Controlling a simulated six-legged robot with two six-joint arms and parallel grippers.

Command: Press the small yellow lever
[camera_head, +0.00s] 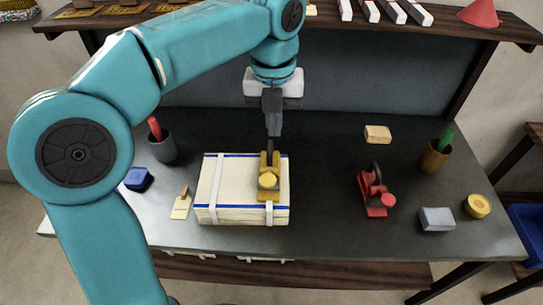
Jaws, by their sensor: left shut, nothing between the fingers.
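A small yellow lever device (268,181) sits on the right part of a cream cloth-like stack (232,191) with white straps and blue edge lines. My left gripper (271,145) points straight down from above, its fingers shut and empty, with the tips at or just above the back of the yellow device. I cannot tell whether the tips touch it. The gripper partly hides the device's rear. My right gripper is not in view.
A red lever device (374,194) stands to the right. A grey block (436,219), a yellow round piece (477,206), a brown cup (434,157), a tan block (377,134), a grey cup (162,147) and a blue block (138,179) stand around. A shelf (440,18) crosses the back.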

